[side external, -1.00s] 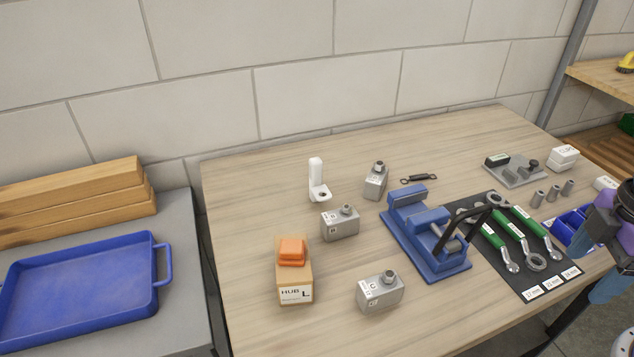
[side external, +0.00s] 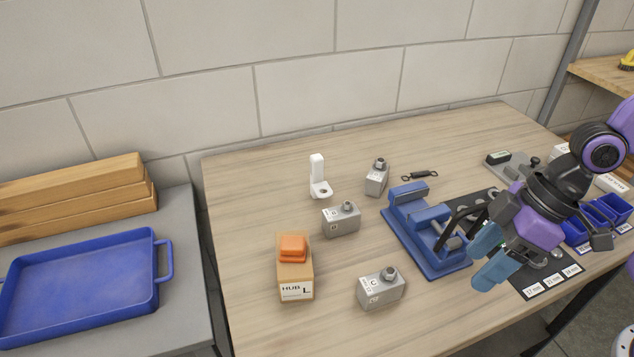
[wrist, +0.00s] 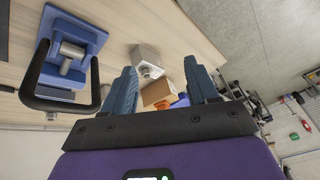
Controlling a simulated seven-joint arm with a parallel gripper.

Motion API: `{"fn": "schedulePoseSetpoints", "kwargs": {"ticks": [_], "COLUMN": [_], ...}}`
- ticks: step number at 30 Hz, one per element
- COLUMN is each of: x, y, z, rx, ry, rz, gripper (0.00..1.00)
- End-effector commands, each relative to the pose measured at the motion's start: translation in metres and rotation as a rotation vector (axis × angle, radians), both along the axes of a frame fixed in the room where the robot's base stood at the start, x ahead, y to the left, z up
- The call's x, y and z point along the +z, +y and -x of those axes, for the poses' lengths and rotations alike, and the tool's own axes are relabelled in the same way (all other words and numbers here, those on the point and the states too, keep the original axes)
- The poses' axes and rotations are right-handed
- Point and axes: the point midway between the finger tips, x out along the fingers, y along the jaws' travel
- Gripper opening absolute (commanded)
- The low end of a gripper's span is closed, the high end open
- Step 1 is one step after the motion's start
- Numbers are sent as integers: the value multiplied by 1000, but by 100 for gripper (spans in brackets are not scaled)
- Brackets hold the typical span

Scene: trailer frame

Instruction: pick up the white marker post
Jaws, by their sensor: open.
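The white marker post (side external: 317,172) stands upright on the wooden table, toward the back left, with a small foot that has a dark hole. My gripper (side external: 482,262) is at the right side of the table, above the wrench mat and just right of the blue vise. Its two blue fingers are apart with nothing between them. The post is well to the left of my gripper, beyond the vise. In the wrist view my gripper (wrist: 162,88) is open too, and I cannot make out the post there.
The blue vise (side external: 408,205) with its dark handle stands between my gripper and the post. Grey blocks (side external: 341,220), (side external: 376,178), (side external: 381,288) stand around the table. A HUB L box (side external: 296,280) with an orange top sits front left. A blue tray (side external: 80,285) lies on a side bench.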

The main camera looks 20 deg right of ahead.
Motion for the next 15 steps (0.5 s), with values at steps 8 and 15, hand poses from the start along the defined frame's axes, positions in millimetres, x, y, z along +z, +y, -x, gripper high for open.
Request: {"fn": "schedulePoseSetpoints", "kwargs": {"ticks": [8,15], "x": [-2,-3], "y": [89,130], "z": [-81,-151], "rx": [-237,-480], "ry": [-132,-321], "rz": [-218,-320], "gripper": [58,58]}}
